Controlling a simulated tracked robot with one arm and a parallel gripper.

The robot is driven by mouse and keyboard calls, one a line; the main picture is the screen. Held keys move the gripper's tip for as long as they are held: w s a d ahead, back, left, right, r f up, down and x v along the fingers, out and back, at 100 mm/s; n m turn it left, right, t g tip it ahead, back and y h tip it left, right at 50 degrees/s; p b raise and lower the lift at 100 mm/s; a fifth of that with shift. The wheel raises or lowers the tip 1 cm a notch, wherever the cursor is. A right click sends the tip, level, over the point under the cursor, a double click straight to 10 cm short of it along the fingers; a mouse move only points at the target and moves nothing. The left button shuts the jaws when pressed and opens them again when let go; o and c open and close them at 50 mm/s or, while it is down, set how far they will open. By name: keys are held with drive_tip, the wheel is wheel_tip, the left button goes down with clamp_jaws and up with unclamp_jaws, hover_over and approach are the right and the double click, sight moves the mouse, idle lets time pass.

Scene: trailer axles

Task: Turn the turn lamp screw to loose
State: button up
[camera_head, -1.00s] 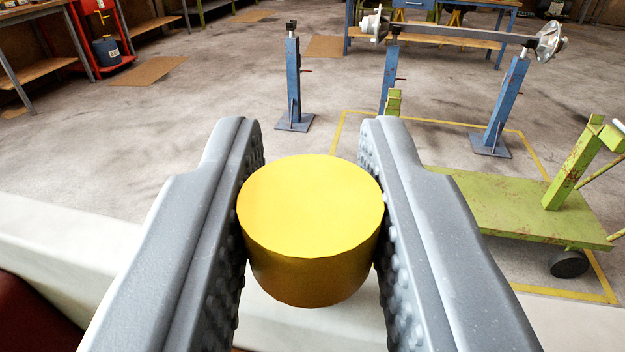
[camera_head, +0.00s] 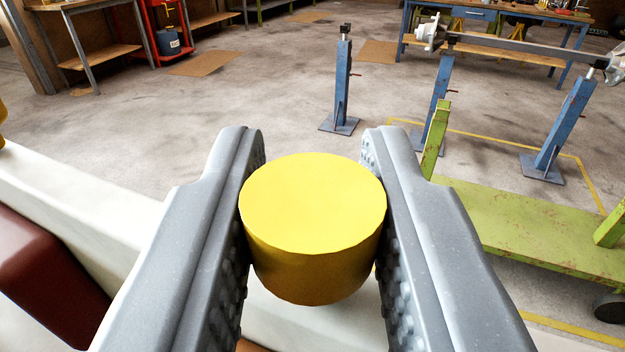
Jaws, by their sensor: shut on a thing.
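A yellow round knob (camera_head: 312,205), which looks like the turn lamp screw, sits in the middle of the view. Its flat top faces the camera. My gripper (camera_head: 311,145) is shut on it, with one grey, bumpy-padded finger pressed on its left side and one on its right. The lower end of the knob is hidden, so I cannot see what it joins. A white surface (camera_head: 85,205) lies below and behind it, with a dark red block (camera_head: 45,265) at the lower left.
Part of another yellow piece (camera_head: 3,128) shows at the left edge. Open concrete floor (camera_head: 230,105) lies between.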

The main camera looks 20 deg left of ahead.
drive_tip(key=shift+f, duration=0.15)
idle(0.3)
drive_tip(key=o, duration=0.8)
drive_tip(key=shift+c, duration=0.2)
drive_tip(key=shift+o, duration=1)
drive_tip(key=shift+s, duration=0.15)
